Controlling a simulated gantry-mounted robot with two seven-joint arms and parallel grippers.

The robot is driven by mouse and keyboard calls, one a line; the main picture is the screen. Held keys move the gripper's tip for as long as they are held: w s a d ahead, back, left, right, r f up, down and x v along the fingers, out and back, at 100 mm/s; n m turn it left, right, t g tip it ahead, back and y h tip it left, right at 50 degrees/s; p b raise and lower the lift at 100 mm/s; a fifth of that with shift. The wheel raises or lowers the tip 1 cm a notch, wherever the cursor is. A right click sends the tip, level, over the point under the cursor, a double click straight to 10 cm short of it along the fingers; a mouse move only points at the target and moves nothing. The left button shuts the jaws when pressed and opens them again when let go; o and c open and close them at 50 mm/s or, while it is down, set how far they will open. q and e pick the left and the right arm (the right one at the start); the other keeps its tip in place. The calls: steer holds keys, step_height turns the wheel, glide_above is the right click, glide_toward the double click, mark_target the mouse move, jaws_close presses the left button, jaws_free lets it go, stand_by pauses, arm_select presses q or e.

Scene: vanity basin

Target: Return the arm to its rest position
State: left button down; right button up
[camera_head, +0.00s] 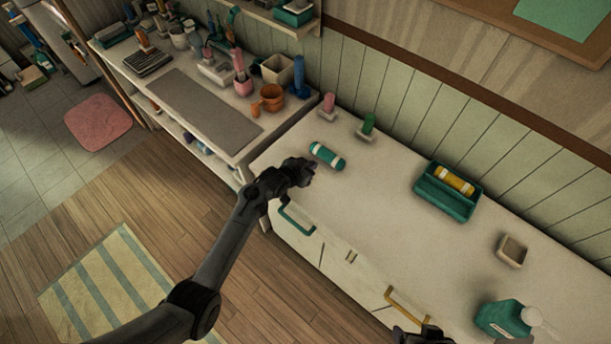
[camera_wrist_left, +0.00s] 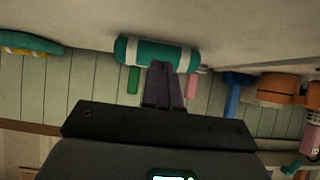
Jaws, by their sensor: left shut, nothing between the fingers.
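My left arm reaches in from the lower left of the head view. Its gripper (camera_head: 306,172) is over the front left part of the white counter (camera_head: 375,205), shut and empty. A teal roll with white bands (camera_head: 327,155) lies on the counter just beyond the fingertips. In the left wrist view the closed fingers (camera_wrist_left: 163,85) point toward the teal roll (camera_wrist_left: 157,53) and overlap it in the picture; a touch cannot be made out. A dark part of my right arm (camera_head: 418,336) shows at the bottom edge of the head view, with its fingers unclear.
A teal tray (camera_head: 431,197) with a yellow roll (camera_head: 454,180), a small beige box (camera_head: 512,251) and a teal bottle (camera_head: 503,319) stand on the right. Pink (camera_head: 328,103) and green (camera_head: 368,124) upright items stand at the back. The middle counter is clear.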

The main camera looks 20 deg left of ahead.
stand_by(0.4)
arm_select(q)
steer(key=shift+g+y, duration=0.8)
steer(key=s+a+p, duration=0.1)
steer(key=s, duration=0.2)
steer(key=s+a+r+p, duration=0.1)
steer(key=s, duration=0.1)
steer(key=s+a+p, duration=0.1)
steer(key=s, duration=0.2)
steer(key=shift+s+r, duration=0.15)
steer(key=shift+s, duration=0.2)
steer(key=s+r+g+p, duration=0.1)
steer(key=s+r, duration=0.4)
steer(key=s, duration=0.5)
steer(key=s+a+r+n+g+y+p, duration=0.1)
steer(key=s+r, duration=0.4)
steer(key=s, duration=0.5)
steer(key=s+a+r+n+g+y+p, duration=0.1)
steer(key=s+r+g+p, duration=0.2)
steer(key=s, duration=0.8)
step_height(320, 180, up, 3)
steer(key=shift+a+f+p, duration=0.1)
steer(key=shift+a+p, duration=0.15)
steer(key=shift+p, duration=0.35)
steer(key=shift+w, duration=0.1)
